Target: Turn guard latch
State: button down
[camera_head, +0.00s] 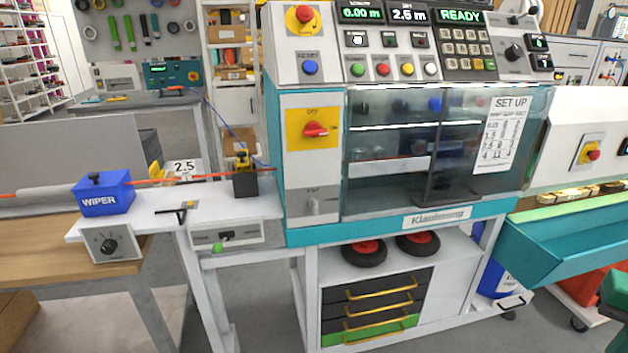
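A small grey latch or knob (313,206) sits low on the white left panel of the teal and white machine, beside the guard's lower left corner. It looks like the guard latch, but its label is too faint to read and I cannot tell its turn position. The clear guard (395,190) covers the machine's front and looks closed. Above the latch, a red rotary switch (316,130) sits on a yellow plate marked OFF. My gripper is not in view.
A wiper block (104,198) and orange cable are at the left. A shelf (180,217) juts out left of the machine. A teal trough (560,240) stands at the right. Displays (408,15) read 0.00 m, 2.5 m and READY. The floor before the latch looks clear.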

aim_at(313, 202)
jog(key=z, duration=1.2)
jog(key=k, duration=1.9)
jog(key=u, duration=1)
jog(key=i, duration=1)
